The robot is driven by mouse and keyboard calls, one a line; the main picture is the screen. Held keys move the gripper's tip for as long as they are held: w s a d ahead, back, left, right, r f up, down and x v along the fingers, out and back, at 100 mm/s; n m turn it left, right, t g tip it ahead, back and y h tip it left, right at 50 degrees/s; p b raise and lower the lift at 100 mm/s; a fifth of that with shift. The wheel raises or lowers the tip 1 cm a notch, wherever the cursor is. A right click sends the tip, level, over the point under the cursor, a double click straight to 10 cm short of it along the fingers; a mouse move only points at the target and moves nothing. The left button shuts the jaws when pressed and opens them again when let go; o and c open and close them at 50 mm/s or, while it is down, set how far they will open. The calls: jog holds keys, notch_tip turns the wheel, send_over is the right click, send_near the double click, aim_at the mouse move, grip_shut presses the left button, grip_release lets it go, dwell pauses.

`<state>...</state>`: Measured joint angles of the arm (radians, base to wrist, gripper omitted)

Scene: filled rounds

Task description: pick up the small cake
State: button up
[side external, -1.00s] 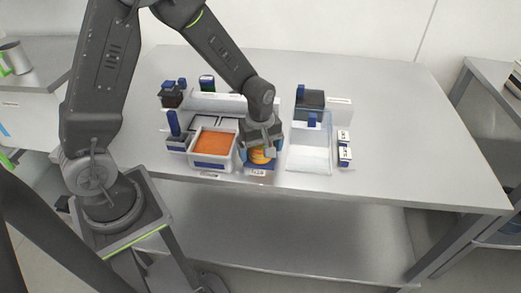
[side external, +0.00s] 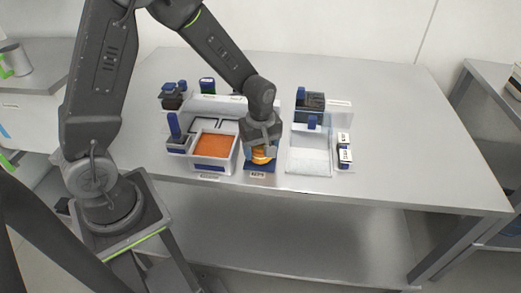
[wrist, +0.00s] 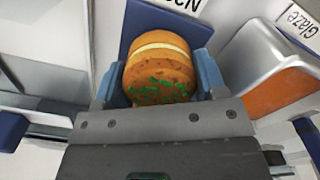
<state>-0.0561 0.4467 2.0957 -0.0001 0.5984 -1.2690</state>
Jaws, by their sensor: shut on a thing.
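The small cake (wrist: 160,65) is round and golden brown, with a pale cream band and green specks on its top. It sits between the two blue-grey fingers of my gripper (wrist: 160,85) in the wrist view, and the fingers are shut on its sides. In the side view the cake (side external: 261,155) shows partly under my gripper (side external: 260,145), over a dark blue stand (side external: 260,169) with a white label. I cannot tell whether the cake touches the stand.
Left of the stand is a white container with orange filling (side external: 213,146). Right of it is a clear, pale tray (side external: 309,160), with small labelled blocks (side external: 344,148) beyond. Dark blue and black items (side external: 172,97) stand behind. The right side of the table (side external: 420,130) is bare.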

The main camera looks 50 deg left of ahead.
jog(key=r, duration=0.2)
jog(key=a+r, duration=0.1)
jog(key=r, duration=0.1)
jog(key=shift+s, duration=0.2)
jog(key=s+a+r, duration=0.5)
jog(key=a+r, duration=0.1)
jog(key=a, duration=0.3)
jog(key=w+d+m, duration=0.7)
jog(key=w+d, duration=0.8)
jog(key=d, duration=0.4)
jog(key=f, duration=1)
jog(key=shift+w+a+f, duration=0.15)
jog(key=shift+a+f, duration=0.05)
jog(key=shift+f, duration=0.05)
jog(key=shift+f, duration=0.1)
jog(key=shift+o, duration=1.3)
jog(key=shift+f, duration=0.1)
jog(key=o, duration=0.4)
